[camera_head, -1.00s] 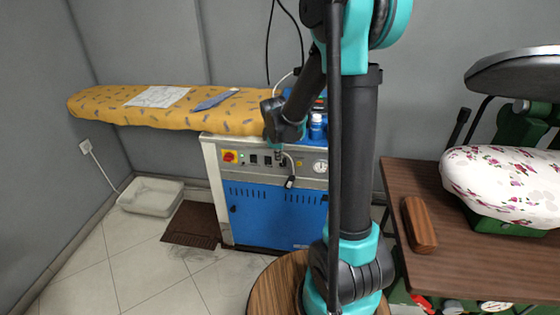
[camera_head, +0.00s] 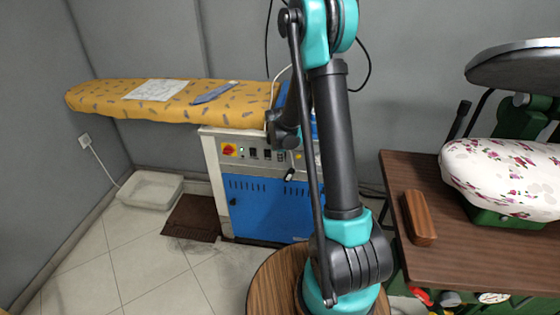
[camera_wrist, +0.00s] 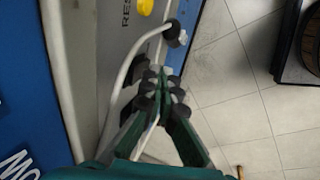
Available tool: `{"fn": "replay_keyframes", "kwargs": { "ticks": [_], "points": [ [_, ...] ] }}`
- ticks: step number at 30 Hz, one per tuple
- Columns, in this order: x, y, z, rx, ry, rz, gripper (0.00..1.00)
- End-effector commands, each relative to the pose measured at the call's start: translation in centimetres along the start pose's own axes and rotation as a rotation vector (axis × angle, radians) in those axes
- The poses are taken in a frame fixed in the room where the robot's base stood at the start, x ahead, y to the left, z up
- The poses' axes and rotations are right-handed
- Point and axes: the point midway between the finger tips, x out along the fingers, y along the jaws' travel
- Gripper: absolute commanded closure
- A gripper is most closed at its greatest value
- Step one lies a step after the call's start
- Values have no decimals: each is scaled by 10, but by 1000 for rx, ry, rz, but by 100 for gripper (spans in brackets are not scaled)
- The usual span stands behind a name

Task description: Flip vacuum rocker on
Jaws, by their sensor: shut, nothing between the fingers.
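The ironing unit's grey control panel (camera_head: 240,157) carries a red and yellow switch (camera_head: 229,150), a small green light (camera_head: 241,150) and dark rockers (camera_head: 253,154). I cannot read which rocker is the vacuum one, or its position. My gripper is shut and empty at the right part of the panel, partly hidden by my arm in the head view. In the wrist view my gripper's fingertips (camera_wrist: 162,78) are together in front of the panel (camera_wrist: 115,30). Dark shapes show beside the left finger, and I cannot tell whether the fingers touch the panel.
A white cord (camera_wrist: 125,70) with a dark end piece (camera_wrist: 176,34) hangs close to my fingers. A yellow knob (camera_wrist: 145,7) is above. The padded yellow board (camera_head: 180,105) overhangs the unit's left. A brown table (camera_head: 450,245) stands right.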

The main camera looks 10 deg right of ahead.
Motion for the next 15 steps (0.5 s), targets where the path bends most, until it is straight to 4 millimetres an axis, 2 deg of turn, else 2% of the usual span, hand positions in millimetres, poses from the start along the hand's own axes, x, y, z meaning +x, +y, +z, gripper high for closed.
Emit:
{"fn": "replay_keyframes", "kwargs": {
  "ticks": [15],
  "points": [
    [6, 8, 0, 1, 0, 0, 100]
  ]
}}
